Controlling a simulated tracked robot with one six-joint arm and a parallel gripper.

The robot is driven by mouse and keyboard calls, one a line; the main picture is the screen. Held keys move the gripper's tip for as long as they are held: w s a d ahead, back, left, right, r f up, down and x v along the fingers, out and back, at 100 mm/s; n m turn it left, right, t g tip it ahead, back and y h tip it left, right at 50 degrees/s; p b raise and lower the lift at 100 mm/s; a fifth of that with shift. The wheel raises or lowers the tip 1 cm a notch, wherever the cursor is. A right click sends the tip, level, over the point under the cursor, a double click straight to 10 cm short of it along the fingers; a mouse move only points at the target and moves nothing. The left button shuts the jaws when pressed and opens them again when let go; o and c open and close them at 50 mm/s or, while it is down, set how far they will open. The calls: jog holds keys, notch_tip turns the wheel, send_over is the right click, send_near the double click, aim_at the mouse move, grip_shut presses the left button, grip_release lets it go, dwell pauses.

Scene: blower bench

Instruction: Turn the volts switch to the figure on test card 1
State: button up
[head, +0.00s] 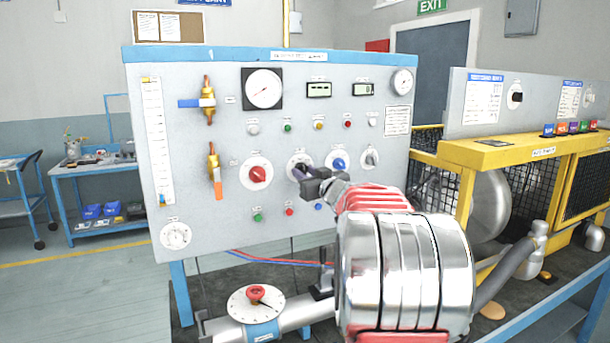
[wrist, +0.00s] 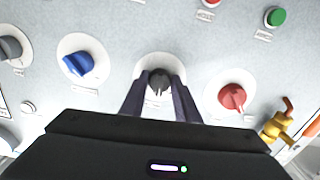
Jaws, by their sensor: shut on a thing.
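My gripper (head: 303,175) reaches the blue-topped grey panel (head: 220,120) from the right. In the wrist view its two dark fingers are shut on a dark knob (wrist: 159,79), one finger on each side. This knob sits on a round white dial in the middle of the knob row. The dial's figures and the knob's name cannot be read. In the head view my fingers mostly cover the knob. Printed white sheets show on the panel's right side (head: 397,121) and on the right-hand unit (head: 482,102); which is test card 1 cannot be told.
A red knob (head: 258,174) and a blue knob (head: 338,163) flank the held one, with a grey knob (head: 370,159) further right. Small coloured buttons lie above and below. Brass valves with blue (head: 190,103) and orange (head: 217,184) handles stand at left.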

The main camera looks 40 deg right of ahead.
jog(key=n, duration=0.4)
jog(key=shift+w+a+r+n, duration=0.1)
jog(key=shift+a+r+n, duration=0.1)
jog(key=shift+n, duration=1.8)
jog(key=shift+f, duration=0.1)
jog(key=o, duration=1)
jog(key=shift+d, duration=0.15)
jog(key=shift+o, duration=0.2)
